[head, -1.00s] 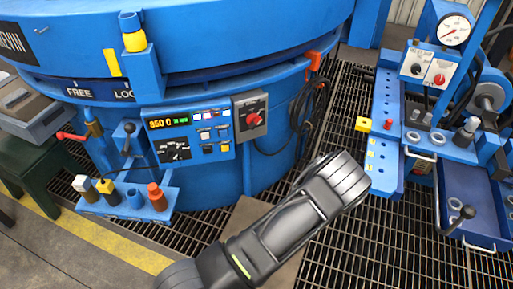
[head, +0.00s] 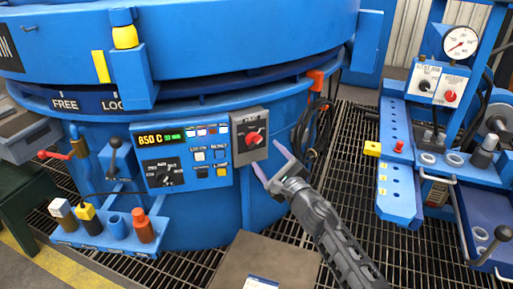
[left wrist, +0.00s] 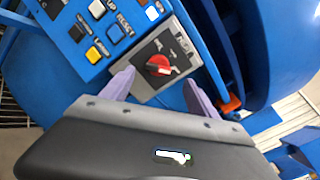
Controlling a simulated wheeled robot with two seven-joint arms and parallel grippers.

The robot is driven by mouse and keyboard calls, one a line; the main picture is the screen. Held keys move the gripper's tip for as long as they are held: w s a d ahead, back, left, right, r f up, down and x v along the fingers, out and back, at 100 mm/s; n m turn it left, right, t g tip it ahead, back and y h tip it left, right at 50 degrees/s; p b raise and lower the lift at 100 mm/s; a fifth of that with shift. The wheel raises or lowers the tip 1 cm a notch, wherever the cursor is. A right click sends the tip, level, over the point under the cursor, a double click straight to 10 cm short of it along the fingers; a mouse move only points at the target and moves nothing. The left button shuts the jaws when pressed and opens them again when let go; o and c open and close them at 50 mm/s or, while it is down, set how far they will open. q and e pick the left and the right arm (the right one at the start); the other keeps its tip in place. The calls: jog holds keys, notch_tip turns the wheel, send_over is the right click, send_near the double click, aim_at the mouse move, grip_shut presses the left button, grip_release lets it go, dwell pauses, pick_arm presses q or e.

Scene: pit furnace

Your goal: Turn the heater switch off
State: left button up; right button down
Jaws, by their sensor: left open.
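A red rotary knob (head: 253,139) sits on a grey switch box (head: 240,124) on the front of the blue furnace, right of the control panel. I take it to be the heater switch; its label is too small to read. In the left wrist view the red knob (left wrist: 158,65) lies ahead between the fingertips, with a pale pointer mark on it. My left gripper (head: 265,154) is open and empty, just right of and below the box in the head view, its pale purple fingers apart from the knob. My right gripper is not in view.
The control panel (head: 182,158) with a lit display and several buttons adjoins the box. A black cable (head: 302,135) hangs from an orange hook (head: 316,80) at right. A tool shelf (head: 95,232) sticks out at lower left. A blue bench (head: 398,195) stands at right over the grating.

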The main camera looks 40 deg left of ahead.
aim_at(256, 143)
pick_arm(q)
jog(key=shift+a, duration=0.1)
jog(key=b+x, duration=0.1)
jog(key=x, duration=0.6)
jog(key=shift+w+a+b, duration=0.2)
jog(key=shift+a+b, duration=0.1)
jog(key=shift+b, duration=0.1)
jog(key=shift+c, duration=0.4)
jog(key=shift+f, duration=0.1)
jog(key=c, duration=1.3)
